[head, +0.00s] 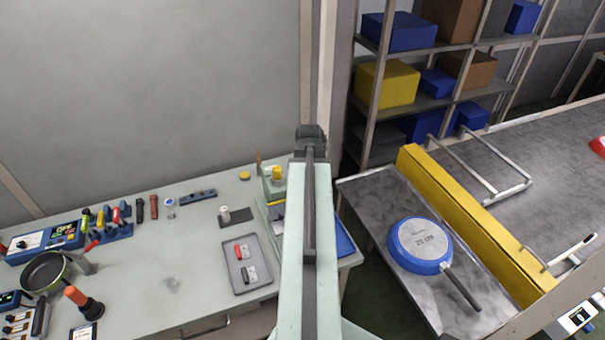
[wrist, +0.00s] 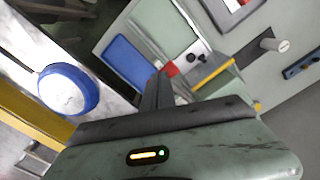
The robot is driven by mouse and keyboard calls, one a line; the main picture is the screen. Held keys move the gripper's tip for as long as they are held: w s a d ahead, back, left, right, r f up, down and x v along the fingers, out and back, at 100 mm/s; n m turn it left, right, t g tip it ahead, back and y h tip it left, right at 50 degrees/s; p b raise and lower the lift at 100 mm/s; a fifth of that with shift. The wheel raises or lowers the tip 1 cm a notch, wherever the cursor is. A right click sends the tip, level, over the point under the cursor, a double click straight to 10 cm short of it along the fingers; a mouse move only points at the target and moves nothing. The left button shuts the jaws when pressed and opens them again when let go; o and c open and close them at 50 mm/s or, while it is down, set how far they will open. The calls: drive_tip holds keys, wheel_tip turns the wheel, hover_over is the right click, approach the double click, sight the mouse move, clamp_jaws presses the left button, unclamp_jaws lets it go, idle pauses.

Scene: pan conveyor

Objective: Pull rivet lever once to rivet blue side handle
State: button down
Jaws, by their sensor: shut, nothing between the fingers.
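I cannot single out a rivet lever or a blue side handle with certainty. On the left bench, a dark pan with a green rim (head: 45,272) has a small red-tipped part (head: 92,246) beside it. A green device with a yellow knob (head: 277,173) stands at the bench's back right, partly behind my arm. A pan with a blue rim (head: 420,246) lies on the metal table; it also shows in the wrist view (wrist: 68,90). My gripper (wrist: 157,88) shows dark fingers, shut and empty, over the blue panel's side of the bench. In the head view my arm hides it.
A grey tray (head: 235,285) holds a red and a black piece. A white knob on a dark base (head: 225,214) stands behind it. A blue panel (wrist: 128,65) lies near the bench's right end. A yellow rail (head: 470,225) borders the conveyor. Shelves with boxes (head: 388,82) stand behind.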

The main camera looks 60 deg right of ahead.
drive_tip(key=shift+r+p, duration=2.75)
drive_tip(key=shift+r, duration=0.3)
wheel_tip(320, 180, up, 9)
drive_tip(key=p, duration=0.8)
drive_tip(key=shift+s+a+p, duration=0.3)
drive_tip(key=shift+s+p, duration=0.1)
drive_tip(key=shift+s, duration=0.05)
